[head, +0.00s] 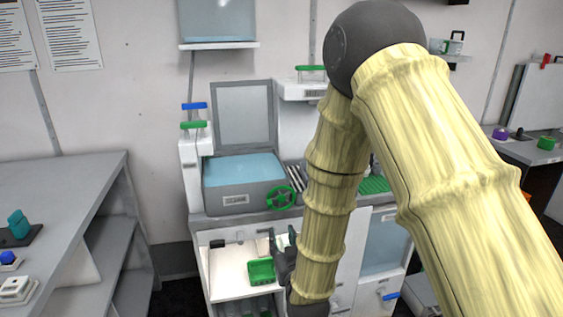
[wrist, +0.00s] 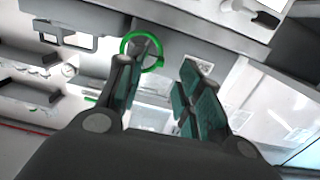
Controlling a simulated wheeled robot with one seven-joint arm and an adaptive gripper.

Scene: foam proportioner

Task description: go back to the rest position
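My gripper (head: 282,242) hangs low in front of the foam proportioner cabinet, beside the lit open compartment. My bamboo-textured arm reaches down to it and hides part of it in the head view. In the wrist view my gripper (wrist: 160,82) shows two teal-padded fingers apart, with nothing seen between them. A green handwheel (head: 281,197) is on the front of the machine, above the gripper. It also shows in the wrist view (wrist: 127,40), beyond the fingertips and apparently clear of them.
A green tray (head: 261,271) sits in the lit compartment. A blue-topped tank (head: 243,170) with an upright lid stands on the counter. A grey table (head: 60,190) is at left, a cabinet door (head: 383,245) at right. My arm hides much of the right side.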

